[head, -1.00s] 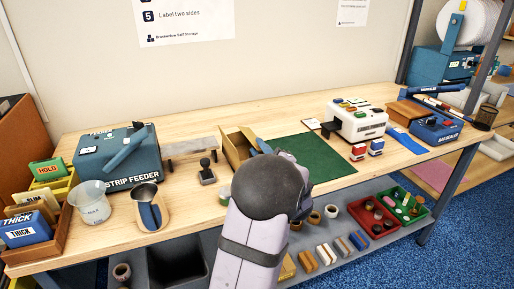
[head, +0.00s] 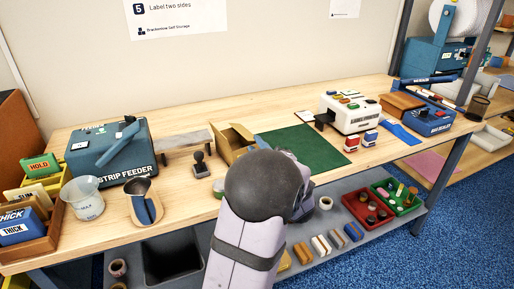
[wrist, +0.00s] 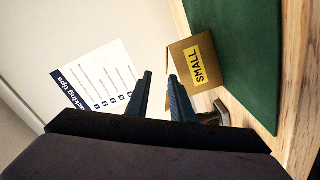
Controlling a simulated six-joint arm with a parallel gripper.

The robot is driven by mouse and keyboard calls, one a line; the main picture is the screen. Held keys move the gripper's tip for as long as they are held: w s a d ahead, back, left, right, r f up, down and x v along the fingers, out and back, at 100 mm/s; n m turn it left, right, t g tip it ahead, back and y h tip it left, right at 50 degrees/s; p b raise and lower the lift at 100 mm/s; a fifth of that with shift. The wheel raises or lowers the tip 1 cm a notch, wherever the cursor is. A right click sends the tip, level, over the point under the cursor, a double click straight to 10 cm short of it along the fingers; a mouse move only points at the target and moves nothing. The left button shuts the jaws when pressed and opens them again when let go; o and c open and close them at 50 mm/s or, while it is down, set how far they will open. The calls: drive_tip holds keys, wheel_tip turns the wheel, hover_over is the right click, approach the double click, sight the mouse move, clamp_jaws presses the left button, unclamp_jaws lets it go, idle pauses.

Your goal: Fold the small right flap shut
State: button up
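The small brown carton (head: 232,146) stands on the bench left of the green mat, with its top flaps up in the head view. In the wrist view the carton (wrist: 178,53) shows a side with a yellow SMALL label, just beyond the right fingertip. I cannot tell clearly which flap is the small right one. My gripper (wrist: 160,85) is open and empty, its two dark fingers apart. In the head view my arm hides the fingers, just in front of the carton. I cannot tell whether a finger touches it.
The green mat (head: 318,150) lies clear right of the carton. A stamp (head: 200,166) stands close to its left, with a grey raised stand (head: 180,145) behind. The strip feeder (head: 108,150) is farther left, and a white label machine (head: 350,113) is at right.

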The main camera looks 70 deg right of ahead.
drive_tip(key=shift+r, duration=0.15)
clamp_jaws()
drive_tip(key=s+d+r+m+y+p, duration=0.2)
drive_tip(key=r+m+y+p, duration=0.3)
drive_tip(key=m+p, duration=0.8)
drive_tip(key=shift+d+r+t, duration=0.3)
drive_tip(key=shift+d+r, duration=0.3)
drive_tip(key=shift+r, duration=0.25)
